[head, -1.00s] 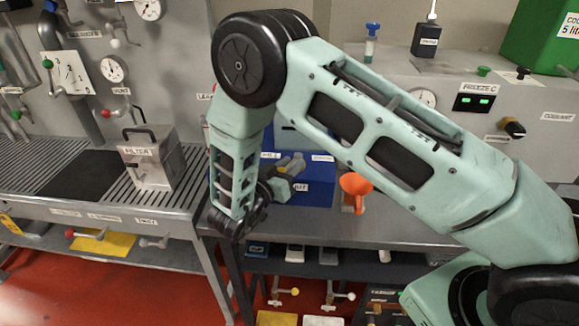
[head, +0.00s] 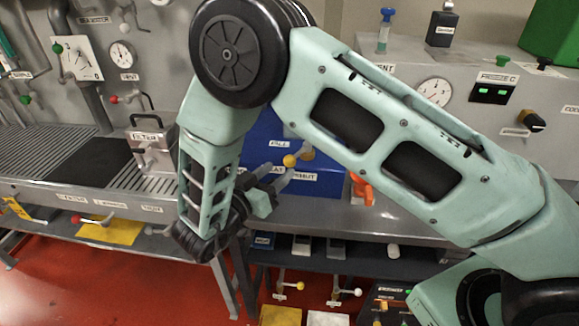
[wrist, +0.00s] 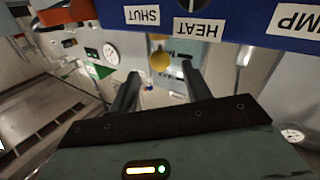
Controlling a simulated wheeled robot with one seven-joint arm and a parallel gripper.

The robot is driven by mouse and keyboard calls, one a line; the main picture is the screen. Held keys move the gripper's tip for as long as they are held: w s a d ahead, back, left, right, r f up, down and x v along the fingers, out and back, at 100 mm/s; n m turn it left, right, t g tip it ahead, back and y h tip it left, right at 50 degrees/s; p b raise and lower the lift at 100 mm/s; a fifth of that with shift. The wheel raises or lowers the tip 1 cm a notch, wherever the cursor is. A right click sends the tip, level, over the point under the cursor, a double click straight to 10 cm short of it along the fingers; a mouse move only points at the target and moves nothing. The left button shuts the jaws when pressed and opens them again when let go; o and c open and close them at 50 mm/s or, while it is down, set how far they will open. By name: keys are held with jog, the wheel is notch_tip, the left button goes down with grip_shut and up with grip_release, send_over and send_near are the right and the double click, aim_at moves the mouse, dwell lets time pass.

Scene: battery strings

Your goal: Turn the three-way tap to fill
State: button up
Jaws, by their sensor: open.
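The three-way tap sits on the front of a blue box (head: 318,185), with labels reading FILL, HEAT and SHUT. Its yellow knob (head: 290,160) is near the middle of the box front, with a grey handle part behind it. In the wrist view, where the labels appear upside down, the yellow knob (wrist: 160,62) shows between the fingertips, near HEAT. My gripper (head: 279,175) is open in front of the knob; its two fingers also show in the wrist view (wrist: 160,75). Whether a finger touches the knob I cannot tell. My arm hides the box's left side.
An orange funnel-like part (head: 362,190) is right of the box. A grey box labelled FILTER (head: 150,150) stands at the left on the slatted bench. Other valves hang below the worktop (head: 400,215). The worktop right of the box is partly hidden by my arm.

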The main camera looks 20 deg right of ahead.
jog(key=b+v, duration=0.1)
jog(key=v, duration=0.7)
jog(key=shift+b, duration=0.4)
jog(key=shift+a, duration=0.1)
